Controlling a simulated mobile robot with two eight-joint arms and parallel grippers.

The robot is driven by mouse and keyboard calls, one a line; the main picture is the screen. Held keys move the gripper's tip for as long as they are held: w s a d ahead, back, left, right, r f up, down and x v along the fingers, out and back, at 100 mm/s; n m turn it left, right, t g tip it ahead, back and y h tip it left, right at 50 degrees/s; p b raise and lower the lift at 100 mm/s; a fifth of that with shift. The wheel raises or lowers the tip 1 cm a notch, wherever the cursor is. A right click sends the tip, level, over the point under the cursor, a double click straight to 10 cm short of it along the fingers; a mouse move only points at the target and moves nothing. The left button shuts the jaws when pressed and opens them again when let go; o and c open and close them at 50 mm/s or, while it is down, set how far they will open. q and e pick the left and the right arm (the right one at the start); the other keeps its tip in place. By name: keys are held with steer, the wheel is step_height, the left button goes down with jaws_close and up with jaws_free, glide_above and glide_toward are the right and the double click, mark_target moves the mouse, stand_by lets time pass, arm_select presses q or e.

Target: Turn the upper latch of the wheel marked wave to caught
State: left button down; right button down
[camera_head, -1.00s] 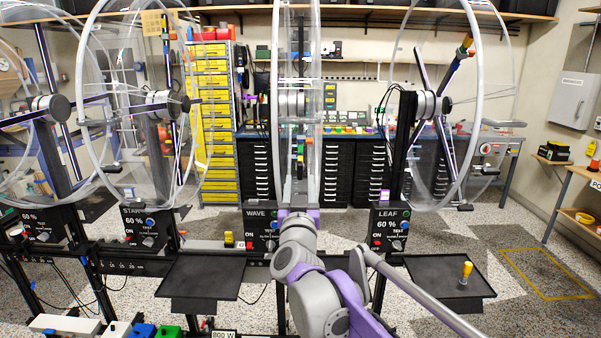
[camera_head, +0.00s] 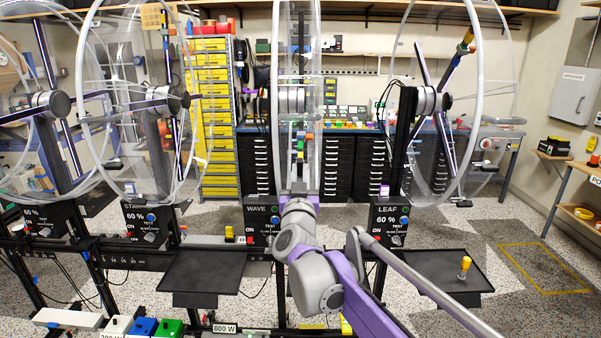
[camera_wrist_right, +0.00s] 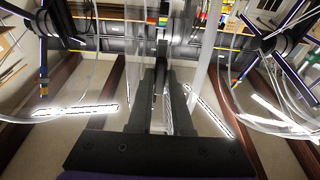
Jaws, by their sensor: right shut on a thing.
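The wheel marked WAVE (camera_head: 317,90) is a clear acrylic ring seen almost edge-on in the middle of the head view. Its dark control box (camera_head: 260,224) with the WAVE label is below it. My right gripper (camera_head: 298,187) is at the wheel's lower part, at the end of my purple and grey arm, which partly hides it. In the right wrist view its dark fingers (camera_wrist_right: 161,84) are close together around a thin dark part in line with the wheel. I cannot tell which part this is. The upper latch cannot be made out clearly. My left gripper is out of view.
The LEAF wheel (camera_head: 479,75) stands close on the right and the STAIR wheel (camera_head: 81,75) on the left. A dark tray (camera_head: 200,275) is left of my arm. Another tray (camera_head: 435,262) on the right holds a yellow-handled thing (camera_head: 465,264).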

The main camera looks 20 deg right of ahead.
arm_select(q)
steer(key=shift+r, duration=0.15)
arm_select(e)
steer(key=m+p, duration=0.1)
steer(key=m, duration=0.1)
steer(key=shift+r+m, duration=0.15)
steer(key=shift+m, duration=0.25)
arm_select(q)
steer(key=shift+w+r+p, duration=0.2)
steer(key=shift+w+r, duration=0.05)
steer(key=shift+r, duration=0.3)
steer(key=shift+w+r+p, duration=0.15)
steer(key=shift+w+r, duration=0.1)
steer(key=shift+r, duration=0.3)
arm_select(e)
steer(key=shift+m, duration=0.9)
steer(key=shift+m+p, duration=0.3)
steer(key=shift+m, duration=0.4)
steer(key=shift+m+p, duration=0.45)
steer(key=shift+m, duration=0.65)
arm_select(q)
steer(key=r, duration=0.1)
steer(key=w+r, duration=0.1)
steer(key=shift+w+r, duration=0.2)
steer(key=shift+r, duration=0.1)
arm_select(e)
steer(key=shift+m, duration=0.5)
